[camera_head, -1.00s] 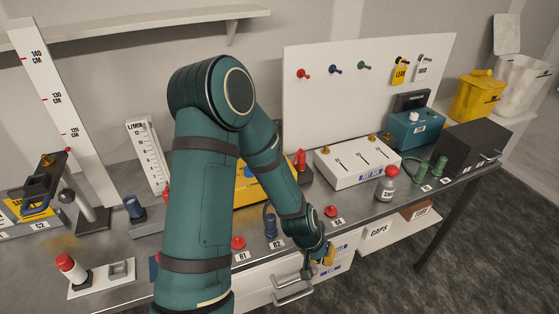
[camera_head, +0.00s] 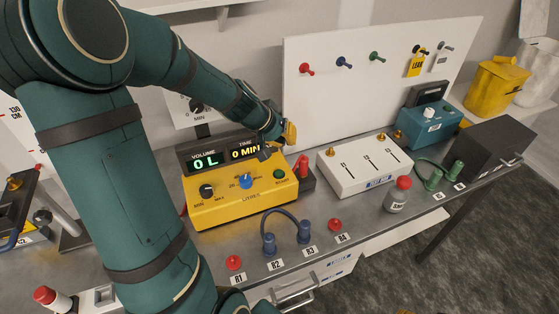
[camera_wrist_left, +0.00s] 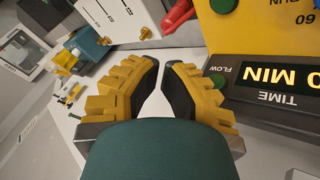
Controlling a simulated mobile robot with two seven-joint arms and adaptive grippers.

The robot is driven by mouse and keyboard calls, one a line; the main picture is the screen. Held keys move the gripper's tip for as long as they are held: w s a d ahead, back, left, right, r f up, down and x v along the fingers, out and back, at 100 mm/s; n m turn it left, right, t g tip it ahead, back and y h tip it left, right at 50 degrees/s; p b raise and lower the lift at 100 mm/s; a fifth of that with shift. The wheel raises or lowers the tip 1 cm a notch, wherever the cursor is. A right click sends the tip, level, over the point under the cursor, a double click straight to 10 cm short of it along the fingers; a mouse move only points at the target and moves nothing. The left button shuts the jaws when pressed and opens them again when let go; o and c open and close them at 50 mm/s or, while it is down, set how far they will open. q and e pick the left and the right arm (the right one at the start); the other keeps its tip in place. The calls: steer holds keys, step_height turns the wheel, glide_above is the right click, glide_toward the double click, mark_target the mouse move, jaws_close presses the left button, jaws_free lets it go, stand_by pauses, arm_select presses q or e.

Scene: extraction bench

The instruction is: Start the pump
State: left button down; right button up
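The pump is a yellow box (camera_head: 215,212) with a black display (camera_head: 202,160) reading 0 L and 0 MIN. A green button (camera_head: 279,174) is on its right front, beside a blue dial (camera_head: 246,181) and a black knob (camera_head: 206,191). My left gripper (camera_head: 290,136) is above and behind the display's right end, apart from the green button. In the left wrist view its yellow fingers (camera_wrist_left: 163,68) lean together with a narrow gap and nothing between them. The green button (camera_wrist_left: 222,5) shows at that view's top edge, near the yellow panel (camera_wrist_left: 268,25).
A red-handled item (camera_head: 302,165) stands close to the pump's right side. A blue hose (camera_head: 280,212) and red caps sit in front of the pump.

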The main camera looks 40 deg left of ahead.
mark_target(279, 174)
arm_select(q)
step_height(279, 174, down, 8)
steer(key=b, duration=0.6)
steer(key=shift+b, duration=0.35)
steer(key=shift+f+b, duration=0.4)
steer(key=shift+b, duration=0.05)
steer(key=c, duration=1.7)
jaws_free()
jaws_close()
steer(key=shift+f+b, duration=0.4)
steer(key=shift+b, duration=0.2)
